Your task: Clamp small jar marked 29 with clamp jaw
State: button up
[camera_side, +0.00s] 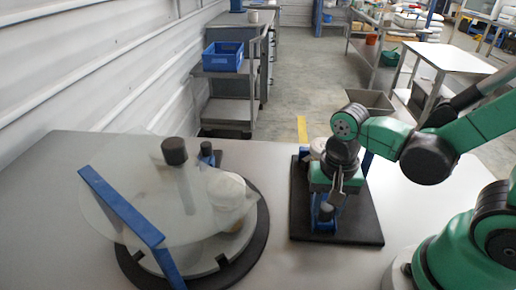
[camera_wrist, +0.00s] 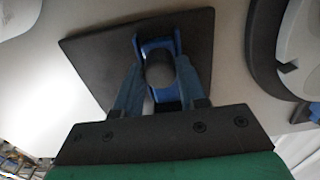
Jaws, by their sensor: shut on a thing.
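The clamp stands on a black square plate (camera_side: 358,222), with blue clamp parts (camera_side: 326,215) low at the front and another blue upright (camera_side: 366,162) at the back. A white jar lid (camera_side: 318,146) shows behind my gripper, over the plate; no number can be read and most of it is hidden. My gripper (camera_side: 330,203) points down at the front blue part. In the wrist view its two fingers (camera_wrist: 159,80) close around a dark round knob (camera_wrist: 158,70), with the blue clamp part (camera_wrist: 163,46) around it. Whether the jaw touches the jar is hidden.
Left of the plate, a round black base (camera_side: 262,235) carries a white-lidded jar (camera_side: 226,188), a clear disc (camera_side: 120,180), a blue bar (camera_side: 125,208) and a dark knob (camera_side: 174,151). A strip of bare grey table (camera_side: 277,200) lies between base and plate.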

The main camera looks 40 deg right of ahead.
jog(key=shift+w+d, duration=0.8)
jog(key=shift+d, duration=0.05)
jog(key=o, duration=0.8)
jog(key=shift+r, duration=3.5)
